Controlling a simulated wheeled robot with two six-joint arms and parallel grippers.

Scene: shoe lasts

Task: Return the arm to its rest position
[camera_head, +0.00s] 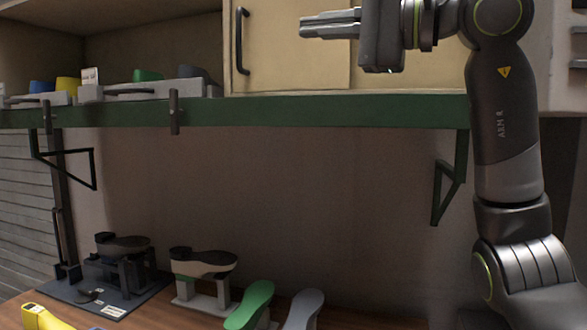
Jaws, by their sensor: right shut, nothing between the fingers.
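My right arm comes up along the right side, and its gripper (330,24) is raised at the top of the view, in front of the closed cabinet door. Its fingers point left and are shut, with nothing between them. It is well above the bench and apart from the shoe lasts. A green last (249,304) and a grey last (303,309) stand at the bottom. A dark last with a pale lower part (203,262) sits on a light stand. My left gripper is not in view.
A green shelf beam (330,111) crosses the view below the gripper. Bins with coloured items (145,92) stand on the shelf at left. A dark fixture (122,262) stands on the wooden bench, with a yellow object (45,317) near it. The wall below the beam is clear.

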